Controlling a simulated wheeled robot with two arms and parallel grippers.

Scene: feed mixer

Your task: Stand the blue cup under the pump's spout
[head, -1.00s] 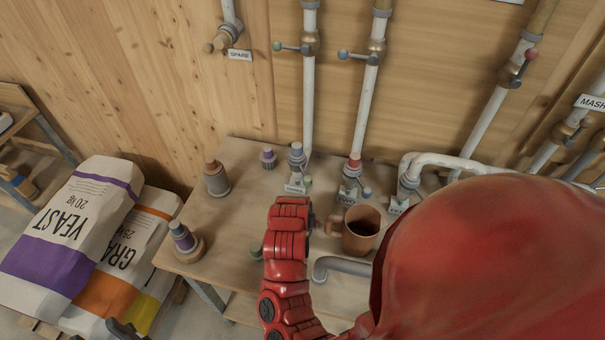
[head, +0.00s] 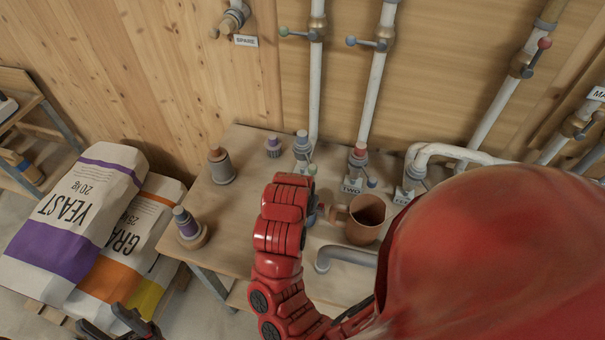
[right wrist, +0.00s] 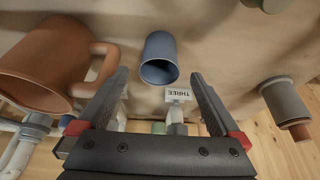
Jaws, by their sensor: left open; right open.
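The blue cup (right wrist: 160,58) shows in the right wrist view, beyond and between the fingertips of my right gripper (right wrist: 160,80), which is open and empty. In the head view only a sliver of blue (head: 312,213) shows beside my red right wrist, which hides that gripper. My left gripper (head: 104,318) is at the bottom left edge of the head view, open and away from the bench. A grey bent pipe (head: 345,256) lies at the bench front; I cannot tell whether it is the pump's spout.
A brown mug (head: 366,219) stands right of my right wrist; its handle is close to my right gripper in the wrist view. Several capped fittings and white pipes line the back of the bench (head: 235,205). Yeast and grain sacks (head: 60,240) lie at left.

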